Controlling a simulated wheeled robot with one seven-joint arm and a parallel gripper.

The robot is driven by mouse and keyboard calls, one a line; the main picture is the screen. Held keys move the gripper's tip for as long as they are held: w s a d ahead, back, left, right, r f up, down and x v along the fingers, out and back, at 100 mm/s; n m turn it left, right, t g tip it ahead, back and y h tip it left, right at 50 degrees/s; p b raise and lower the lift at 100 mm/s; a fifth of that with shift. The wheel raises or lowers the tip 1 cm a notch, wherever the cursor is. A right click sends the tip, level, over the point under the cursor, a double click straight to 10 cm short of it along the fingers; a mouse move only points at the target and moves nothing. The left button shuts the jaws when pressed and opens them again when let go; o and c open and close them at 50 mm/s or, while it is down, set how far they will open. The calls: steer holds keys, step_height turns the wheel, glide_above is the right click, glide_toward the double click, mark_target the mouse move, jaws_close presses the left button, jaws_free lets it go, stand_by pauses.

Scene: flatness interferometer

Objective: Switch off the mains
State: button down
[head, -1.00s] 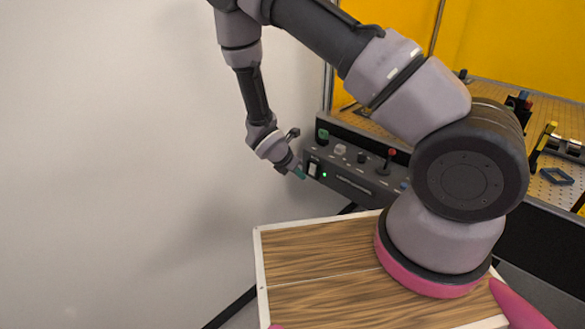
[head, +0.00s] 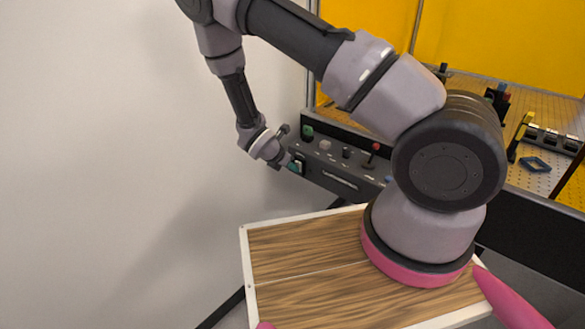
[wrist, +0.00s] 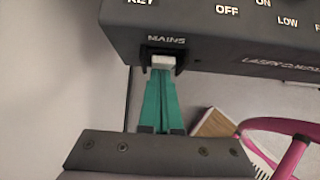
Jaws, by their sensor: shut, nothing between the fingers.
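The mains switch (wrist: 161,63) is a small white rocker in a black frame on the front of a dark control box, under the printed word MAINS. My gripper (wrist: 160,76) is shut and empty, its green fingers pointing at the rocker. The fingertips overlap the lower edge of the rocker in the wrist view; they look at or very near its face, and I cannot tell if they press it. In the head view my gripper (head: 297,167) is at the left end of the control box (head: 336,166), hiding the switch.
The box carries a green knob (head: 307,131), other knobs and a red-topped lever (head: 376,147). Behind it is an optical table (head: 545,150) with small parts and yellow panels. A plain wall (head: 110,160) stands close on the left.

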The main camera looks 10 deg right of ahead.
steer(key=shift+d+r, duration=0.1)
steer(key=shift+r, duration=0.8)
steer(key=a+f+v, duration=0.1)
steer(key=v, duration=1.2)
steer(key=shift+s, duration=0.4)
steer(key=shift+a, duration=0.1)
